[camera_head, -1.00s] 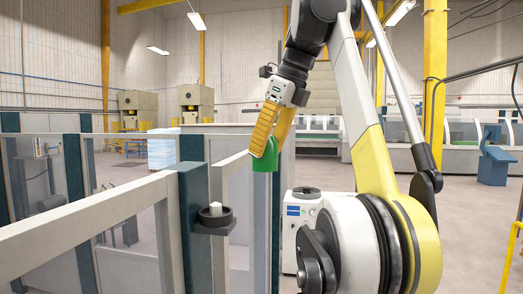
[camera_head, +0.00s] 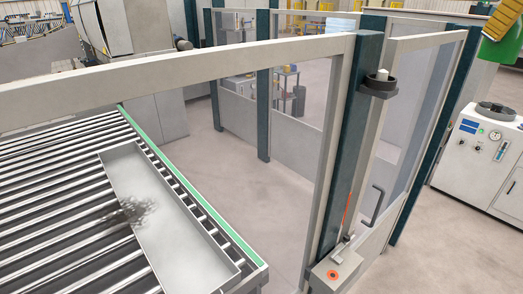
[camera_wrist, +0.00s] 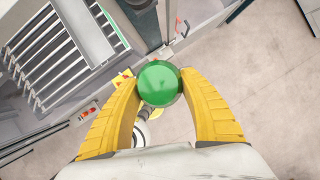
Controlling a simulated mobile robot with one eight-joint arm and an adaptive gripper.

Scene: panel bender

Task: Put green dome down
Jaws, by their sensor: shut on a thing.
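The green dome (camera_wrist: 160,84) is between the two yellow fingers of my gripper (camera_wrist: 161,76) in the wrist view. The fingers are shut on its sides, and its round top faces the wrist camera. In the head view the green dome (camera_head: 499,51) shows at the top right edge, under the yellow fingers (camera_head: 509,20), partly cut off by the frame. It is held in the air, to the right of a dark post. A black round holder (camera_head: 379,87) with a short white peg stands out from that post and has no dome on it.
A fence frame (camera_head: 180,67) runs along the near side to the dark post (camera_head: 352,130). Behind it is a roller conveyor (camera_head: 60,190) with a grey tray (camera_head: 215,255). A white cabinet (camera_head: 470,155) with a gauge stands at right. Open floor (camera_head: 440,255) lies between.

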